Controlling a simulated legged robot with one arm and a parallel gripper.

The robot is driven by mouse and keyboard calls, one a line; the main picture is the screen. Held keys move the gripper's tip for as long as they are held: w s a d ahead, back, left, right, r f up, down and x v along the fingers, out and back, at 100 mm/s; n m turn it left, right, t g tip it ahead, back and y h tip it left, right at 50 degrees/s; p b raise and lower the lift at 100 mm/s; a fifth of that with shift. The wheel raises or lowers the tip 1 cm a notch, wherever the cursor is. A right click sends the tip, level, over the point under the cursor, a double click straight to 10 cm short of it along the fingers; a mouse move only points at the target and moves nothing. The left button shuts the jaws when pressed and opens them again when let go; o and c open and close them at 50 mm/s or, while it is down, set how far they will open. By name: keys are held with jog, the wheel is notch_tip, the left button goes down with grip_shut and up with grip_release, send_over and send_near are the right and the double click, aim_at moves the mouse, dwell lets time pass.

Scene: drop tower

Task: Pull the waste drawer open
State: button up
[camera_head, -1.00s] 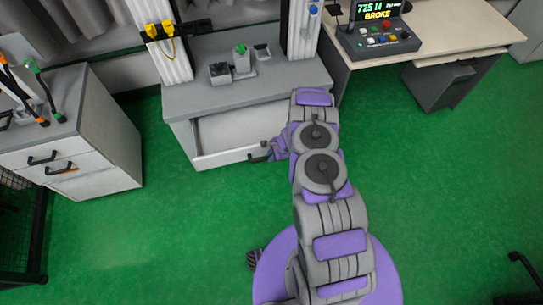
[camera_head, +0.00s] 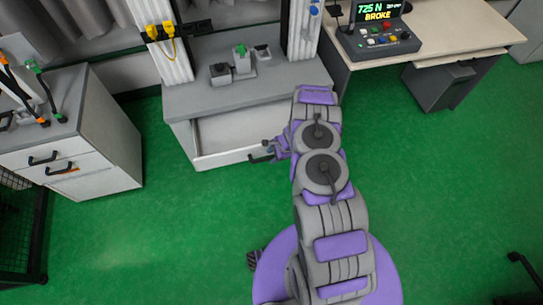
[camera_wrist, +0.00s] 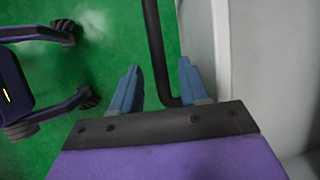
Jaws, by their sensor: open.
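The waste drawer (camera_head: 228,158) is low in the front of the grey tower base. Its pale front edge shows in the head view, with a light panel behind it. I cannot tell how far out it stands. In the wrist view its pale front (camera_wrist: 196,40) is at the right, and a black bar handle (camera_wrist: 155,45) curves into it. My gripper (camera_wrist: 158,88) is open, with one blue finger on each side of the handle. Any contact is unclear. In the head view my gripper (camera_head: 266,152) is at the drawer's right end, partly hidden by my arm.
A white drawer cabinet (camera_head: 105,145) with tools on top stands at the left. Small grey blocks (camera_head: 240,60) sit on the tower base (camera_head: 210,95). A desk (camera_head: 455,40) with a control box (camera_head: 380,40) is at the upper right. The green floor before the drawer is clear.

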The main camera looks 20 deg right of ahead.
jog(key=p+v, duration=0.3)
jog(key=v, duration=1.3)
jog(key=a+r+n+y, duration=0.1)
jog(key=a+r+n, duration=0.25)
jog(key=r, duration=0.45)
jog(key=a+r+n, duration=0.2)
jog(key=a+r, duration=0.3)
jog(key=r, duration=0.4)
jog(key=s+a+r+n+g, duration=0.1)
jog(key=s+a+r+n, duration=0.1)
jog(key=s+a+r, duration=0.3)
jog(key=s+a+r+n+g, duration=0.1)
jog(key=s+r+n, duration=0.15)
jog(key=r, duration=0.45)
jog(key=s+r+n+g+h, duration=0.15)
jog(key=s+r+n, duration=0.35)
jog(key=s+r, duration=0.65)
jog(key=s+d+r+n+h, duration=0.1)
jog(key=s+d+h, duration=0.1)
jog(key=s, duration=0.7)
jog(key=s+d+r+n+h, duration=0.1)
jog(key=s+d+r+h, duration=0.1)
jog(key=s, duration=0.6)
jog(key=shift+s+d+r+n, duration=0.15)
jog(key=shift+s+d+n, duration=0.2)
jog(key=shift+d, duration=0.4)
